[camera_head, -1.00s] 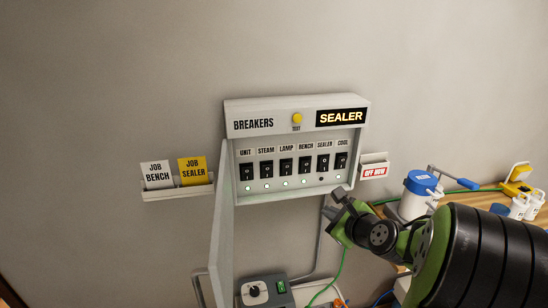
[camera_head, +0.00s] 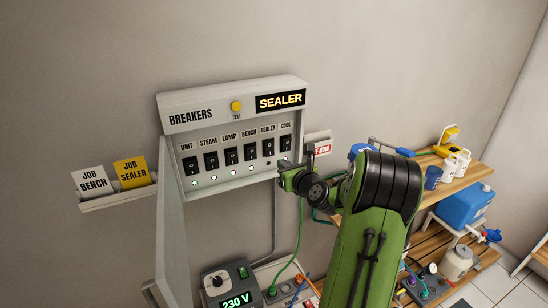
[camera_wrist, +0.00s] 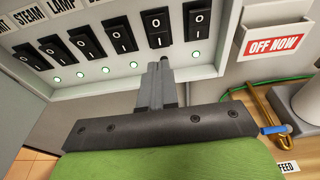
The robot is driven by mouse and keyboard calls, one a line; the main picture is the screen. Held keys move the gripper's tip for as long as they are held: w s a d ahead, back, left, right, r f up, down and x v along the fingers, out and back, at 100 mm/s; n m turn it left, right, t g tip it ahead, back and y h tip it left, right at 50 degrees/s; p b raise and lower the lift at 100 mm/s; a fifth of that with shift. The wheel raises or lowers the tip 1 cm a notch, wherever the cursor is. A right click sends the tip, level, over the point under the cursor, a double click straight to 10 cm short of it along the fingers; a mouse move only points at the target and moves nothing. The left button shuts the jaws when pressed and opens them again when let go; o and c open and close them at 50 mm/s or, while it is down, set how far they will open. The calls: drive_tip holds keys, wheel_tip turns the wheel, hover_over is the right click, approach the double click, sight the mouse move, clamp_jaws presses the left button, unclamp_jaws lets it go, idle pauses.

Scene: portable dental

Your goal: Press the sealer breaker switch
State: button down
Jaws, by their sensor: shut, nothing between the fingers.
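The sealer switch (camera_head: 268,147) is second from the right, left of the cool switch (camera_head: 285,143). It also shows in the wrist view (camera_wrist: 156,27); its set position is hard to tell. My gripper (camera_head: 284,166) is just below the row's right end. In the wrist view its shut, empty fingers (camera_wrist: 160,66) are directly below the sealer switch. Contact with the box cannot be told. The fingers partly hide the spot under that switch.
Green lamps glow under the other switches. The lit display (camera_head: 280,100) reads SEALER. Job cards (camera_head: 130,172) stand at left. A shelf (camera_head: 470,185) with containers is at right; a 230 V unit (camera_head: 230,285) is below.

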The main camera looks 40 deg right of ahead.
sight(270, 155)
drive_tip(key=x, duration=0.7)
drive_tip(key=shift+w+d+p, duration=0.1)
drive_tip(key=shift+p, duration=0.3)
